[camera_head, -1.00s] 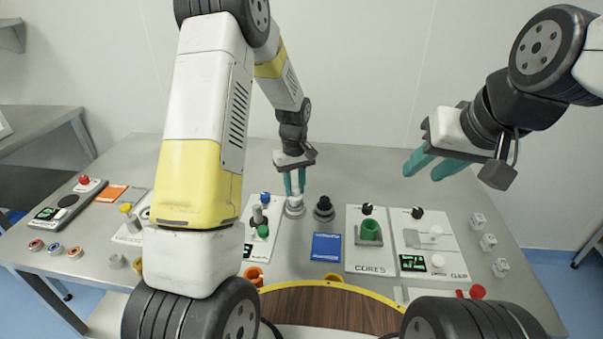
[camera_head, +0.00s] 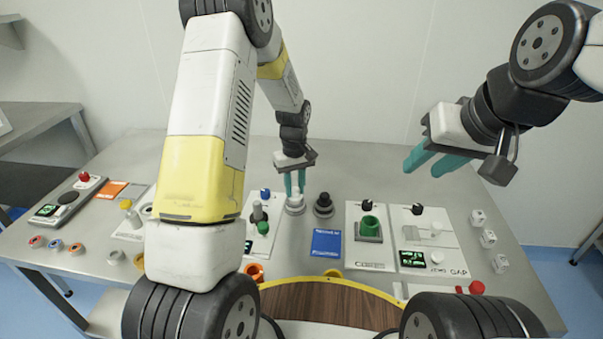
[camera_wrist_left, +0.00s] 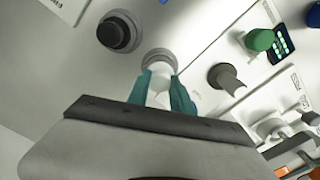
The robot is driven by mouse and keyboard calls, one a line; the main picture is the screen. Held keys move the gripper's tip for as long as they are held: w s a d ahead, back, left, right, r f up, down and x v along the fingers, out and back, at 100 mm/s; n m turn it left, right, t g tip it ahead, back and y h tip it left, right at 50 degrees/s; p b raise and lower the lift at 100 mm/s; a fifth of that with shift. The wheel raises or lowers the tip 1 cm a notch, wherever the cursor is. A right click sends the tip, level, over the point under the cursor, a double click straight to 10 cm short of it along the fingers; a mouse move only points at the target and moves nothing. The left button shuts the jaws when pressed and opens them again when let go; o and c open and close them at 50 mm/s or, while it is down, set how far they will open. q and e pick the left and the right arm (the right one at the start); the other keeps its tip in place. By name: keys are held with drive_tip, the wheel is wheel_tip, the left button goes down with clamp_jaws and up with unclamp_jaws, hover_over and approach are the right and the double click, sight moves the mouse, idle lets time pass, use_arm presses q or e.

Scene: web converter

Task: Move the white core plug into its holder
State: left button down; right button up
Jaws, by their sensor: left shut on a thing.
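The white core plug (camera_head: 296,196) stands at a pale round holder (camera_head: 295,208) near the middle of the table. My left gripper (camera_head: 295,184) points down and is shut on the plug's upper part. In the left wrist view the white plug (camera_wrist_left: 160,97) sits between the teal fingers (camera_wrist_left: 168,92), with the grey ring of the holder (camera_wrist_left: 158,57) around or just behind it. I cannot tell how deep the plug sits. My right gripper (camera_head: 432,162) hangs over the right part of the table, away from the plug, with its teal fingers apart and nothing between them.
A black plug in a dark holder (camera_head: 324,206) stands close to the right. A panel with a grey post and green knob (camera_head: 262,228) is close to the left. A blue card (camera_head: 326,243) lies in front. A green core (camera_head: 370,226) sits on the cores panel.

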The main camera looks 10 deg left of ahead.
use_arm(q)
drive_tip(key=shift+f, duration=0.65)
drive_tip(key=c, duration=1.1)
unclamp_jaws()
drive_tip(key=shift+o, duration=0.2)
